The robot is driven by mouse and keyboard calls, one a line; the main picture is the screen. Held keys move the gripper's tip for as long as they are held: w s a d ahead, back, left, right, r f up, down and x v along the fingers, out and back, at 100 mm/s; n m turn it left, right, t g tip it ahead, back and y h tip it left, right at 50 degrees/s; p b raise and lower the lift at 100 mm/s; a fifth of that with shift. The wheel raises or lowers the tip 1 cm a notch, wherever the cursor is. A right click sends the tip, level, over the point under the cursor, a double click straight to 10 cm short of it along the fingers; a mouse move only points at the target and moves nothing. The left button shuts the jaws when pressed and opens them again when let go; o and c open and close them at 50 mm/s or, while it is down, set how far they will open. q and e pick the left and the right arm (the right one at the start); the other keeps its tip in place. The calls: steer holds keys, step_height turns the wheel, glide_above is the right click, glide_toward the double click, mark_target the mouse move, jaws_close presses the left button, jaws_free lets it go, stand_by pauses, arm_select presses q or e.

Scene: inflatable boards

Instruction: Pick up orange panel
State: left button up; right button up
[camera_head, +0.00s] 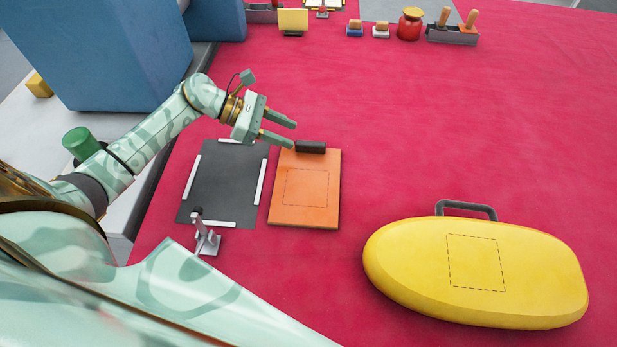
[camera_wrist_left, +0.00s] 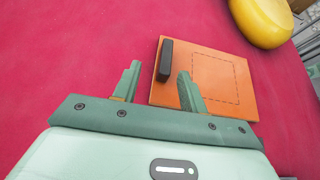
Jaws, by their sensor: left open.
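The orange panel (camera_head: 306,212) lies flat on the red table, with a dashed square drawn on it and a dark block-shaped handle (camera_head: 311,147) at its far edge. My left gripper (camera_head: 292,135) is open and empty, just above and to the left of the handle. In the left wrist view the panel (camera_wrist_left: 220,108) lies beyond the open fingers (camera_wrist_left: 158,80), and the dark handle (camera_wrist_left: 165,60) stands ahead of them, nearer the right finger. No contact with the handle shows. My right gripper is not in view.
A dark mat (camera_head: 224,184) with white edge strips lies left of the panel, a small metal clamp (camera_head: 206,240) at its near edge. A yellow board (camera_head: 410,265) with a grey handle lies at right. Blue blocks (camera_head: 110,50) stand at left. Jars and tools (camera_head: 410,24) line the back.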

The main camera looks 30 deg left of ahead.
mark_target(301, 142)
arm_select(q)
steer(key=x, duration=0.5)
steer(key=shift+s+d+f, duration=0.2)
steer(key=shift+s+d, duration=0.1)
steer(key=shift+d, duration=0.1)
jaws_close()
